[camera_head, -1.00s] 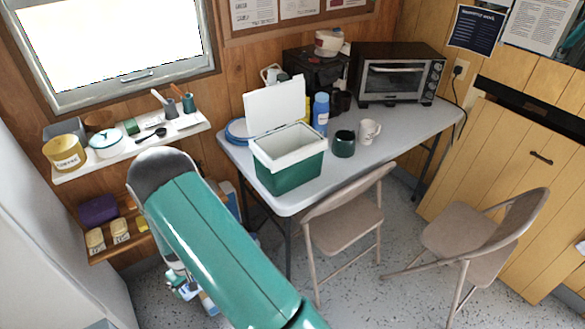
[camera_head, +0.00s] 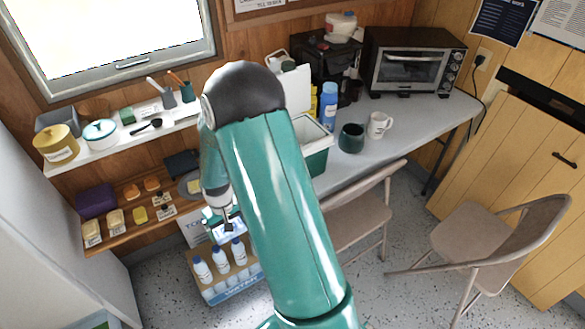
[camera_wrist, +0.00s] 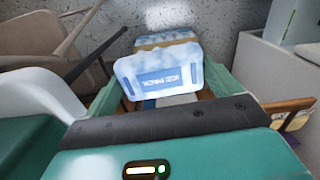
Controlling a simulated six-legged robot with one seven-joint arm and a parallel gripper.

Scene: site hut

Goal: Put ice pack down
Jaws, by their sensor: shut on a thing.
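A pale blue-and-white ice pack (camera_wrist: 165,72) with a blue label fills the space between the green fingers of my gripper (camera_wrist: 163,84) in the wrist view. The gripper is shut on it. In the head view, my gripper (camera_head: 226,222) hangs left of my green arm, above a crate of bottles and in front of the low shelf. The ice pack shows there only as a small pale blue piece, mostly hidden.
The crate (camera_head: 222,294) of white bottles stands on the floor. A green cool box (camera_head: 316,162) with a raised white lid is on the table, partly behind my arm. Mugs, a toaster oven (camera_head: 412,68) and two folding chairs (camera_head: 358,220) are to the right. Shelves (camera_head: 88,152) hold jars and small packs.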

